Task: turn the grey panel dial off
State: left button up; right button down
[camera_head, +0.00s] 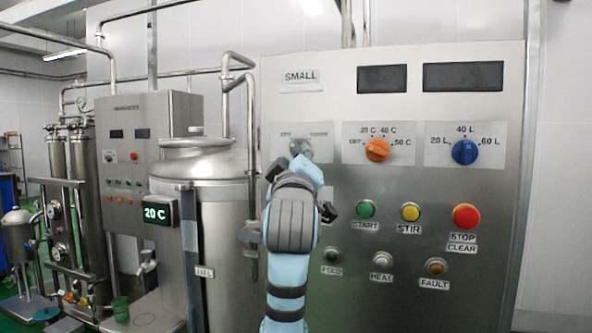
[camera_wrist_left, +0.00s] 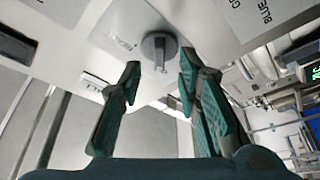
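The grey dial (camera_head: 300,147) sits on a pale plate (camera_head: 287,131) in the upper left of the steel panel. In the head view my left gripper (camera_head: 301,165) is in front of it and hides part of it, and the plate's lettering is too small to read. In the left wrist view the grey dial (camera_wrist_left: 158,47) shows as a round knob with a raised bar. The left gripper (camera_wrist_left: 159,72) is open there, with one finger on each side of the bar and nothing between them. I cannot tell whether a finger touches the dial. My right gripper is not in view.
An orange dial (camera_head: 377,150) and a blue dial (camera_head: 465,152) are to the right on the panel (camera_head: 400,290). Green START (camera_head: 365,208), yellow STIR (camera_head: 411,211) and red STOP (camera_head: 466,216) buttons sit below. A steel tank (camera_head: 222,265) stands to the left.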

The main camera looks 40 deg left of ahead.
pick_arm(q)
jog(key=v, duration=0.8)
jog(key=shift+a, duration=0.1)
